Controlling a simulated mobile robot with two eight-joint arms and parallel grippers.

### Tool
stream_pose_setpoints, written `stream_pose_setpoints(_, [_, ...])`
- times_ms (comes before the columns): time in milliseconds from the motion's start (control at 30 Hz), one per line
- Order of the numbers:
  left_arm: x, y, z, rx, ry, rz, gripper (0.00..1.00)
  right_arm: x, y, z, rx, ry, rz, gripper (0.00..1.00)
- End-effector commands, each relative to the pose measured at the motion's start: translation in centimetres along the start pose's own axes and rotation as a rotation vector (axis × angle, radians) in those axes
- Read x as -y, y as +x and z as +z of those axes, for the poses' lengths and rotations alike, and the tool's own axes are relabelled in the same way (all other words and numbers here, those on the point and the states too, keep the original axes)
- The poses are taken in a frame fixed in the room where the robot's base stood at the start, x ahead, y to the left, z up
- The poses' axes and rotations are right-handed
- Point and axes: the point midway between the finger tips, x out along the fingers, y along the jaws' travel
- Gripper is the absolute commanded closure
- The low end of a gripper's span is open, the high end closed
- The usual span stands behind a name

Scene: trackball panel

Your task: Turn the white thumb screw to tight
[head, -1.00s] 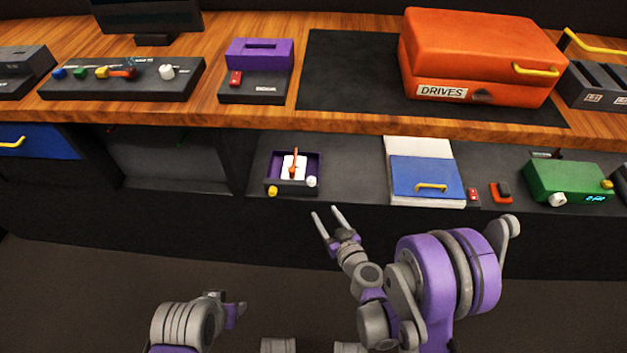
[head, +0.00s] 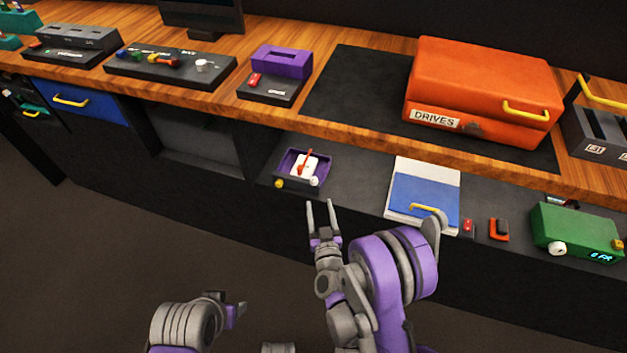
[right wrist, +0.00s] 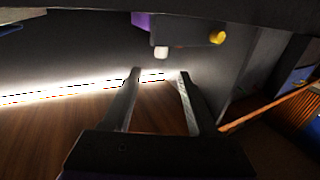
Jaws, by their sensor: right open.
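The trackball panel (head: 290,181) is a small dark box with a purple-lined recess on the lower shelf. In the recess lies a white piece with an orange stick (head: 304,162). The white thumb screw (head: 315,181) is at the panel's front right, with a yellow knob (head: 279,183) at its front left. In the right wrist view the white thumb screw (right wrist: 161,52) is just beyond and between the fingertips. My right gripper (head: 322,204) is open and empty, short of the screw and apart from it. My left gripper (head: 240,308) is low and far from the panel; its jaw state is unclear.
A blue-and-white box with a yellow handle (head: 425,195) stands right of the panel, then small red switches and a green box (head: 577,232). The wooden counter (head: 360,131) overhangs above, with an orange DRIVES case (head: 485,95). Space in front of the shelf is free.

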Motion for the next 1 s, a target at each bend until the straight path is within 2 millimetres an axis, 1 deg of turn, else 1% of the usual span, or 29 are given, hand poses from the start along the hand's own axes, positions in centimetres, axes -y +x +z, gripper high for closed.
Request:
stream_pose_setpoints(167, [0.0,-1.4,-0.4,-0.005,0.0,0.0,0.5,0.1,1.4,-0.4,-0.006,0.0,0.0,0.41])
stream_pose_setpoints(267, [0.0,-2.8,-0.9,-0.01,0.0,0.0,0.5,0.0,3.1,-0.5,-0.005,0.0,0.0,0.41])
stream_pose_setpoints(333, [0.0,-2.3,-0.7,-0.008,0.0,0.0,0.5,0.1,4.5,-0.1,-0.004,0.001,0.0,0.41])
stream_pose_setpoints(500, [0.0,-2.2,-0.7,-0.008,0.0,0.0,0.5,0.0,7.7,0.0,-0.003,0.001,0.0,0.41])
stream_pose_setpoints(600, [0.0,-2.2,-0.7,-0.008,0.0,0.0,0.5,0.0,9.2,0.0,-0.003,0.0,0.0,0.41])
stream_pose_setpoints(700, [0.0,-2.1,-0.7,-0.008,0.0,0.0,0.5,0.0,10.1,0.0,-0.003,0.001,0.0,0.41])
stream_pose_setpoints(800, [0.0,-2.1,-0.7,-0.008,0.0,0.0,0.5,0.0,10.6,0.0,-0.003,0.001,0.0,0.41])
stream_pose_setpoints(1000, [0.0,-2.1,-0.7,-0.008,0.0,0.0,0.5,0.0,10.8,-0.1,-0.003,0.001,0.0,0.41])
